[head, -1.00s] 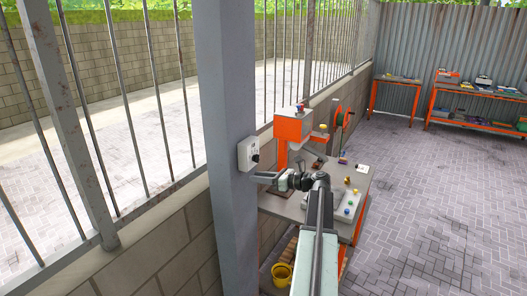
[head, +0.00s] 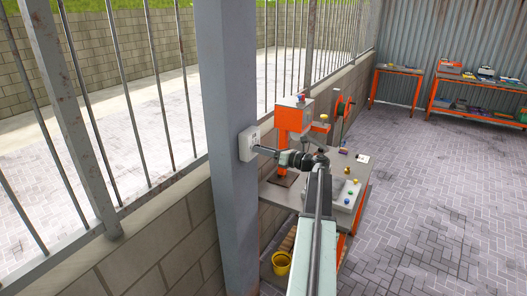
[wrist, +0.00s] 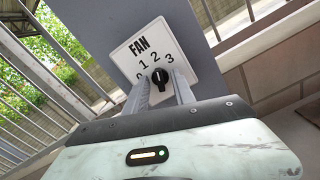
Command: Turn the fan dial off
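The fan dial is a white box (head: 248,144) on the grey post. In the wrist view its plate (wrist: 126,53) reads FAN, with numbers up to 3 around a black knob (wrist: 159,78). The knob's long ridge stands nearly upright in that view, its upper end roughly toward the 2; the exact setting is hard to tell. My gripper (head: 261,150) reaches left to the box. In the wrist view its two grey fingers (wrist: 162,84) stand apart, one on each side of the knob. The gap looks wider than the knob, and contact is not clear.
The grey post (head: 229,220) carries the box, with a low block wall and metal bars beside it. A workbench (head: 282,197) with an orange machine (head: 293,118) stands beyond my arm. A yellow bucket (head: 281,263) is below. Paved floor at right is open.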

